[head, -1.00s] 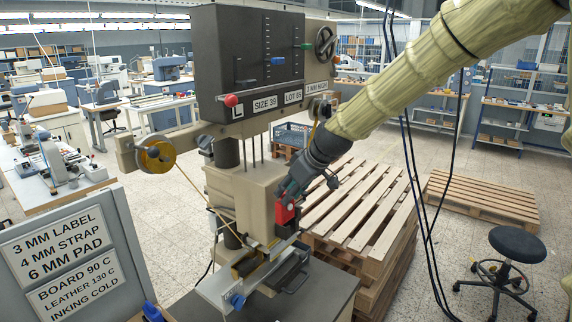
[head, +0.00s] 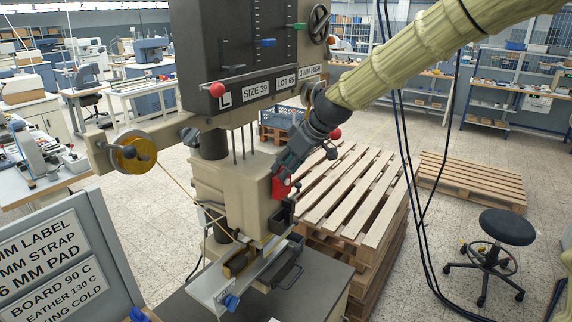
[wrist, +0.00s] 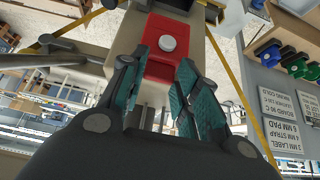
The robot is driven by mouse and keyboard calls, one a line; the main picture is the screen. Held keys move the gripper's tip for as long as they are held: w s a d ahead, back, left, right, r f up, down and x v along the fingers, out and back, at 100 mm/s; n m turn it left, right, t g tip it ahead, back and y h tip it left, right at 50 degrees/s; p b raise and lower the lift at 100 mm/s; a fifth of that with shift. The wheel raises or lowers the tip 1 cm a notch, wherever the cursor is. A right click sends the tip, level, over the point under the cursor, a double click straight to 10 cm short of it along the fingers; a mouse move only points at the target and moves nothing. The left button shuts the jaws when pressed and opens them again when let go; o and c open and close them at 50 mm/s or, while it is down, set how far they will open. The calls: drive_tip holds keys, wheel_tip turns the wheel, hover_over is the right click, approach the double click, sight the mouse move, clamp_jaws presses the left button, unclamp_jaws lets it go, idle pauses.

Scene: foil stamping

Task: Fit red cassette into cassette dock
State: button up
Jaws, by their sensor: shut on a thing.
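The red cassette (head: 281,184) is between the fingertips of my gripper (head: 285,168), in front of the press's right side. In the wrist view the cassette (wrist: 158,68) shows a round pale knob on its face, with the teal fingers of my gripper (wrist: 162,88) closed on either side of it. A black bracket (head: 282,216), which looks like the cassette dock, sits on the press just below the cassette. The cassette appears to be above it, but whether they touch is unclear. A dark part (wrist: 172,5) shows beyond the cassette at the wrist view's top edge.
The beige press column (head: 225,190) stands close at the left, under the dark press head (head: 240,45). A work table with a black handle (head: 288,275) lies below. Stacked pallets (head: 345,195) stand behind at the right.

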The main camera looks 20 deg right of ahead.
sight(288, 182)
drive_tip(key=shift+s+f, duration=0.25)
drive_tip(key=shift+f, duration=0.05)
drive_tip(key=shift+a+f+b, duration=0.1)
drive_tip(key=shift+f+b, duration=0.15)
drive_tip(key=shift+b, duration=0.05)
drive_tip(key=shift+w+f+b, duration=0.15)
drive_tip(key=shift+f+b, duration=0.15)
drive_tip(key=shift+f, duration=0.25)
drive_tip(key=shift+w+f+b, duration=0.15)
drive_tip(key=shift+f+b, duration=0.1)
drive_tip(key=shift+f, duration=0.3)
drive_tip(key=shift+s+f+b, duration=0.25)
drive_tip(key=shift+f+b, duration=0.25)
drive_tip(key=shift+f, duration=0.25)
drive_tip(key=shift+w+f, duration=0.15)
drive_tip(key=shift+f, duration=0.3)
drive_tip(key=shift+f+b, duration=1.5)
drive_tip(key=shift+f, duration=1.3)
